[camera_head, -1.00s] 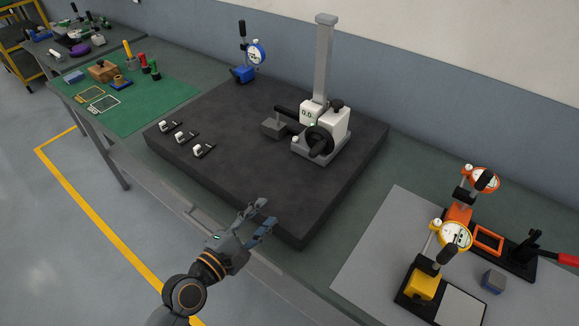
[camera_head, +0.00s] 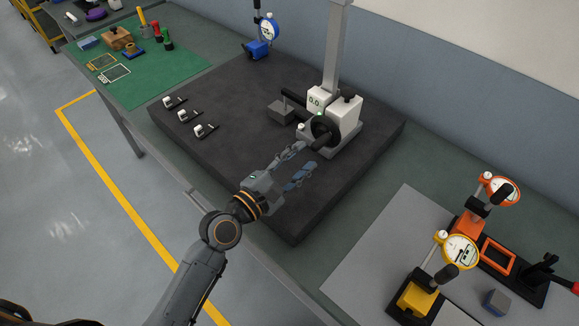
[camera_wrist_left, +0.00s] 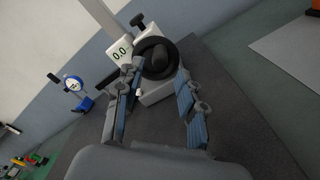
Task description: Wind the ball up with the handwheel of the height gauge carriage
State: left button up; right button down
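The height gauge (camera_head: 349,115) stands on the dark surface plate (camera_head: 235,130), with a tall grey column and a white carriage that has a small display. Its black handwheel (camera_head: 322,128) faces my left arm; it also shows in the left wrist view (camera_wrist_left: 157,58), ahead of and between my fingers. A black arm reaches left from the carriage, near a grey block (camera_head: 281,111). I cannot make out the ball for certain. My left gripper (camera_head: 304,163) is open and empty, its fingers pointing at the handwheel, a little short of it. My right gripper is not in view.
Several small black-and-white parts (camera_head: 189,115) lie on the plate's left. A blue dial gauge stand (camera_head: 258,48) is behind it. A green mat (camera_head: 150,75) with tools is at the far left. Orange and yellow gauge stands (camera_head: 418,294) stand at the right. The plate's front is clear.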

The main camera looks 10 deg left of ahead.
aim_at(313, 149)
pick_arm(q)
jog(key=shift+x, duration=2.05)
jog(key=shift+w+d, duration=0.2)
jog(key=shift+w, duration=0.05)
grip_shut()
